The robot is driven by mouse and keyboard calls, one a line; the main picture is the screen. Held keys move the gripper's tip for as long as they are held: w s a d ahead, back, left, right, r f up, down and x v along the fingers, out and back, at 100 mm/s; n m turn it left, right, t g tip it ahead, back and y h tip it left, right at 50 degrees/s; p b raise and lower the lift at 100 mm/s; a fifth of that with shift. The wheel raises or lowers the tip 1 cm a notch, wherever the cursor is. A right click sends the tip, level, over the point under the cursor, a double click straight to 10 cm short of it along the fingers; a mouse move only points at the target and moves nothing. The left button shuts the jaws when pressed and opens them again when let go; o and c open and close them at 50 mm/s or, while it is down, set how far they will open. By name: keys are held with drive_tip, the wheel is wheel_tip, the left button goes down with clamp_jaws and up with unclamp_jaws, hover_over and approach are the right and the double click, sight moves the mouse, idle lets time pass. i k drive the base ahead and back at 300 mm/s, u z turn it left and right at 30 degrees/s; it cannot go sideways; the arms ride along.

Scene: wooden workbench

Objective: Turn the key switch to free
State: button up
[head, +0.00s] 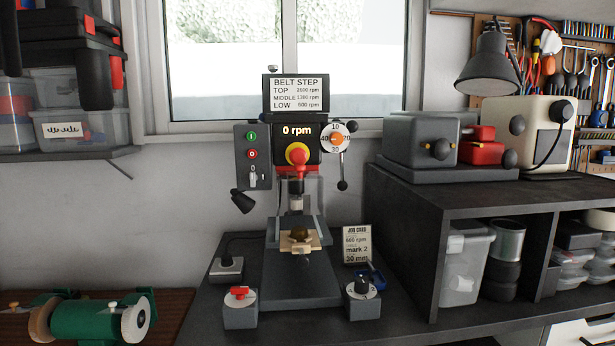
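A drill press (298,205) stands on the dark bench against the wall, with a display reading 0 rpm. A small grey box with a red handle on a white round plate (240,296) sits in front of it at the left; this may be the key switch, but its lettering is too small to read. The red handle lies roughly sideways. A similar grey box with a black knob on a white dial (362,288) sits at the right. The press's side panel (252,157) has a green button, a red button and a small pale switch. My gripper is not in view.
A job card (357,244) and a blue object (372,274) stand right of the press. A grey block with a cable (227,267) lies left. A bench grinder (95,317) is at far left; a dark shelf unit (440,212) at right.

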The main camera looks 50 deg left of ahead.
sight(252, 177)
drive_tip(key=k, duration=1.55)
drive_tip(key=u, duration=1.8)
drive_tip(key=i, duration=1)
